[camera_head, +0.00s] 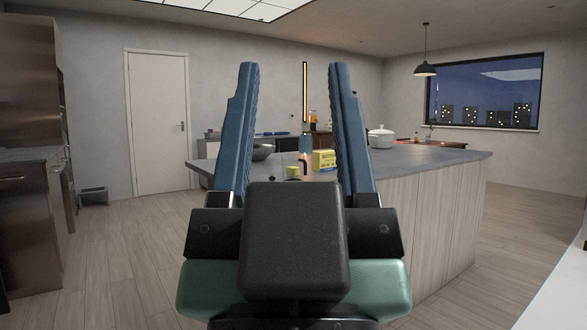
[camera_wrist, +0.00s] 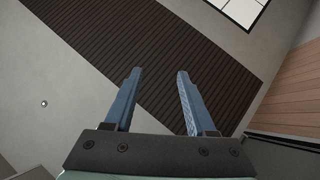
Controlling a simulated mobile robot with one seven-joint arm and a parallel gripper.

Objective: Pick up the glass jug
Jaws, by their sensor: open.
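My gripper (camera_head: 292,68) is open and empty, its two blue fingers pointing up in front of the head camera. It also shows open in the wrist view (camera_wrist: 158,72), with nothing between the fingers. A small bluish, see-through vessel (camera_head: 305,144) stands on the grey-topped island (camera_head: 440,157), seen between the fingers. It may be the glass jug, but it is too small to be sure. My gripper is much nearer the camera than the island and apart from everything on it. No jug shows in the wrist view.
A yellow box (camera_head: 324,160), a grey bowl (camera_head: 262,152) and a white lidded pot (camera_head: 381,137) stand on the island. A small dark bottle beside the box is partly hidden. Open wooden floor (camera_head: 120,255) lies left. A dark slatted panel (camera_wrist: 160,50) crosses the wrist view.

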